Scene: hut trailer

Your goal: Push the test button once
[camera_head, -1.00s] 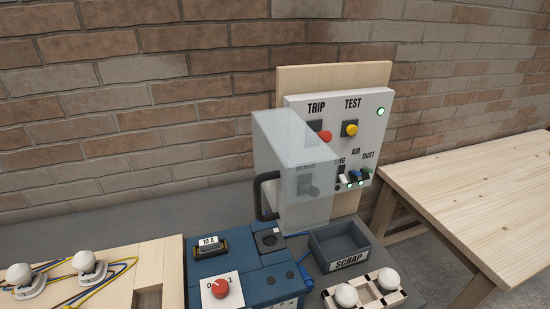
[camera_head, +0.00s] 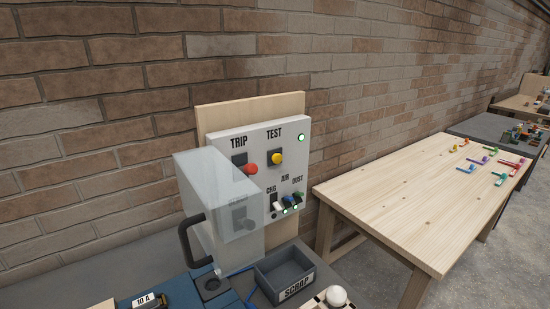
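The yellow test button (camera_head: 276,158) sits on a dark square plate under the word TEST, on a white control panel (camera_head: 290,142) fixed to an upright wooden board. A red button (camera_head: 250,169) under the word TRIP is to its left. A translucent cover (camera_head: 216,200) with a dark handle (camera_head: 190,240) stands out from the panel's lower left, over a part that shows only dimly. The yellow button is clear of this cover. Neither of my grippers shows.
A grey SCRAP bin (camera_head: 286,275) stands below. A wooden table (camera_head: 400,195) extends to the right; a brick wall (camera_head: 90,120) is behind.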

